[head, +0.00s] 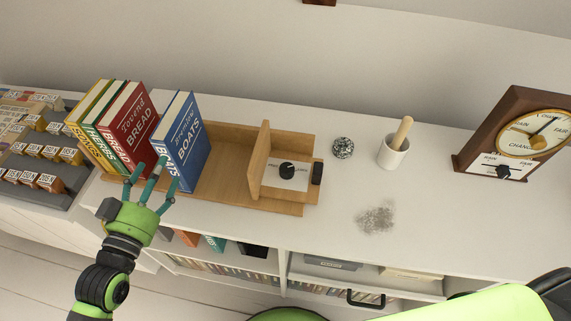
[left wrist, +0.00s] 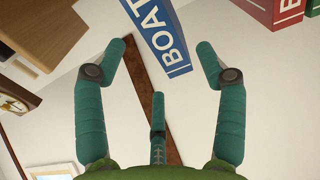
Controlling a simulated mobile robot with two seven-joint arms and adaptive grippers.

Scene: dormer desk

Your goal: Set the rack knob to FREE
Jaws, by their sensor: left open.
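The rack (head: 225,190) is a wooden book rack on the white desk top. Its black knob (head: 287,171) sits on a white label plate at the rack's right end, beside an upright wooden divider. The lettering on the plate is too small to read surely. My left gripper (head: 150,178) is open and empty, in front of the blue BOATS book (head: 180,140) at the rack's left part, well left of the knob. In the left wrist view the fingers (left wrist: 155,75) are spread, with the BOATS book (left wrist: 160,40) beyond them. My right gripper is not in view.
Red, green and yellow books (head: 125,125) stand left of the BOATS book. A patterned ball (head: 342,148), a mortar with pestle (head: 393,152) and a grey powdery patch (head: 375,219) lie right of the rack. A wooden barometer clock (head: 515,135) stands far right.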

